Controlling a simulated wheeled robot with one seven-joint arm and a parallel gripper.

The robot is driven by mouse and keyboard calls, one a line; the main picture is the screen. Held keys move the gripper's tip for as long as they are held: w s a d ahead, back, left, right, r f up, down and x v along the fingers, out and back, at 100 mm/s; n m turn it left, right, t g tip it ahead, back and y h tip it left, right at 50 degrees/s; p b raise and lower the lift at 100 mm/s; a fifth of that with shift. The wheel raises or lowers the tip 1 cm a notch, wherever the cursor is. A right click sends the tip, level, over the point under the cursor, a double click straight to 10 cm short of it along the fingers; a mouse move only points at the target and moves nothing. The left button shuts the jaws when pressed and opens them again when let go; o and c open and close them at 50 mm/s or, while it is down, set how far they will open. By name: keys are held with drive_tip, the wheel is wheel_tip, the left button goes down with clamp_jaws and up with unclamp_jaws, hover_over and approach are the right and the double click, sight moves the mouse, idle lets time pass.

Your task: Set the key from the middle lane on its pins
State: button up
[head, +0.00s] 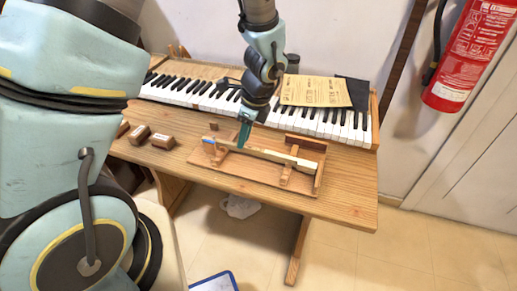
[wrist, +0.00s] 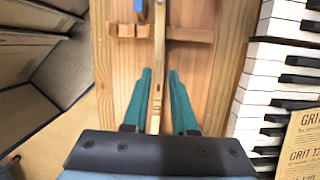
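A long pale wooden key (head: 272,154) lies lengthwise over the cross rails of a wooden rack (head: 250,176) on the table. In the wrist view the key (wrist: 158,60) runs up the middle of the picture. My gripper (head: 243,142) points down over the left part of the key. Its two teal fingers (wrist: 159,72) are open, one on each side of the key, with a gap on both sides. A small blue piece (wrist: 139,7) sits beside the key, near the rack's left end; I cannot tell what it belongs to. I cannot make out the pins.
A piano keyboard (head: 320,121) runs behind the rack, with a printed sheet (head: 315,91) on it. Small brown blocks (head: 140,134) lie on the table (head: 345,190) to the left. A red fire extinguisher (head: 468,60) hangs on the wall at right.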

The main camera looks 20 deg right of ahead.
drive_tip(key=shift+f+b, duration=0.55)
drive_tip(key=shift+f, duration=0.35)
idle(0.5)
clamp_jaws()
idle(1.3)
